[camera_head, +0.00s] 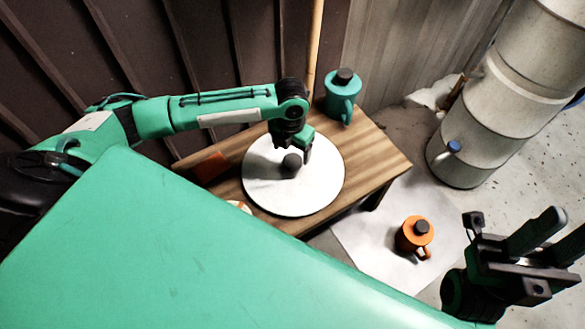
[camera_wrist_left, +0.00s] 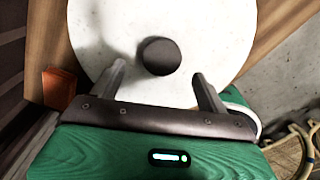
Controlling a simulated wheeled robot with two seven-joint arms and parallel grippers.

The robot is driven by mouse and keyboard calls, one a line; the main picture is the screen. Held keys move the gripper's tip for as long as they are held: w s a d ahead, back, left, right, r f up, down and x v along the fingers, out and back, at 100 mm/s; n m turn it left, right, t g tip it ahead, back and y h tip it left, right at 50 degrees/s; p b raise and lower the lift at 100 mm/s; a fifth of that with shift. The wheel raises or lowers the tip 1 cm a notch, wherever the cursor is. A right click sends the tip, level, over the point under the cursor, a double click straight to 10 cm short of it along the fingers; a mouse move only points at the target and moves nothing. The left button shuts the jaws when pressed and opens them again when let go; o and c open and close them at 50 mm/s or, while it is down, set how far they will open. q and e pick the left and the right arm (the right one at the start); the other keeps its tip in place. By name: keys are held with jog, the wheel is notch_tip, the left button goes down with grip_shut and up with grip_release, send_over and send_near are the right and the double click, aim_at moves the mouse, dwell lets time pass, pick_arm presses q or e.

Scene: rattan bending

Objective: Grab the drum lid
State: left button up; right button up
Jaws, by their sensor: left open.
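The drum lid is a round white disc (camera_head: 260,185) with a dark knob (camera_head: 291,162) at its middle, lying on a wooden table. My left gripper (camera_head: 296,150) is over the lid, close to the knob. In the left wrist view, its fingers (camera_wrist_left: 162,85) are spread apart, and the knob (camera_wrist_left: 159,56) is just beyond their tips, roughly between them. The white disc (camera_wrist_left: 100,30) fills much of that view. The fingers hold nothing. My right gripper (camera_head: 545,240) is at the right edge, away from the lid, its two fingers apart and empty.
A green pot (camera_head: 341,100) with a dark knob stands at the table's back corner. The wooden table (camera_head: 385,160) has bare room right of the lid. An orange pot (camera_head: 413,237) stands on a pale floor sheet (camera_head: 370,255). A tall grey drum (camera_head: 475,130) stands at right.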

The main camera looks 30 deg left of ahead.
aim_at(293, 160)
pick_arm(q)
jog(key=shift+w+d+f+b, duration=0.1)
jog(key=shift+f+b, duration=0.65)
jog(key=shift+f, duration=0.8)
jog(key=shift+d+f+b, duration=0.1)
jog(key=shift+f+b, duration=0.6)
jog(key=shift+f, duration=0.8)
jog(key=c, duration=1.4)
jog(key=shift+r, duration=0.1)
jog(key=shift+c, duration=0.6)
jog(key=shift+r, duration=0.15)
